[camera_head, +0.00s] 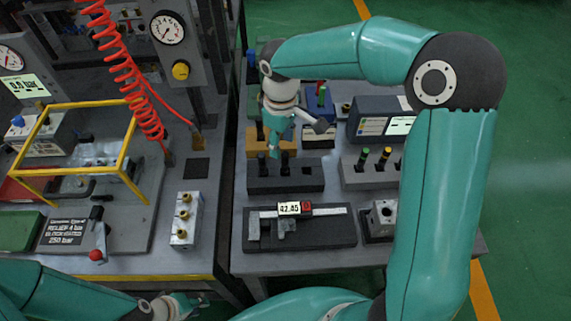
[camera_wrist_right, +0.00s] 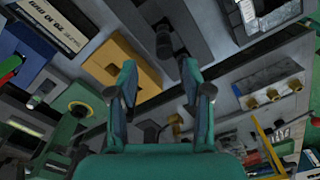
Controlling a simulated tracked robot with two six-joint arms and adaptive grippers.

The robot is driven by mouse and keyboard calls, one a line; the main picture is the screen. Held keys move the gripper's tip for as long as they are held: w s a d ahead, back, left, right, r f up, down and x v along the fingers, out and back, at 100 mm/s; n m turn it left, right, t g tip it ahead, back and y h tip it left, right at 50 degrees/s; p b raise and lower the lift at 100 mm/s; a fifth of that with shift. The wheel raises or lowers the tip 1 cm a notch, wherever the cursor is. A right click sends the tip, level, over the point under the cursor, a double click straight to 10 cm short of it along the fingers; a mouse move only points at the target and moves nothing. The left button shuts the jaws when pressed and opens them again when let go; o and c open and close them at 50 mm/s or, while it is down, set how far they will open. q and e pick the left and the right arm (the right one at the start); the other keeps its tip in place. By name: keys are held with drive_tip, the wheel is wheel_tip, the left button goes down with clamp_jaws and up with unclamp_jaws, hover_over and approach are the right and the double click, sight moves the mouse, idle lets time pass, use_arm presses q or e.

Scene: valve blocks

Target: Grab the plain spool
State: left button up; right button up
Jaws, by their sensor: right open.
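My right gripper (camera_head: 293,135) is open, pointing down over the black rack (camera_head: 303,188). Dark posts without visible coloured rings, possibly including the plain spool (camera_head: 284,163), stand in this rack just below the fingers; I cannot tell for certain which is the plain spool. In the right wrist view the fingers (camera_wrist_right: 160,72) are spread apart with nothing clearly held between them. A grey rack (camera_head: 358,181) to the right holds spools with green and yellow tops (camera_head: 384,155). My left gripper (camera_head: 176,306) is low at the bottom edge, and its jaws are unclear.
A yellow-orange block (camera_head: 257,140) sits behind the black rack. A caliper (camera_head: 300,213) with a display lies in front, with a metal block (camera_head: 382,217) to its right. A valve block (camera_head: 186,222) stands on the left bench. A gap separates the benches.

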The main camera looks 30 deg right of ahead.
sight(285, 163)
drive_tip(key=f, duration=0.3)
drive_tip(key=s+f+p, duration=0.1)
drive_tip(key=f, duration=0.2)
drive_tip(key=shift+s+f, duration=0.1)
drive_tip(key=shift+s, duration=0.05)
drive_tip(key=shift+f, duration=0.6)
clamp_jaws()
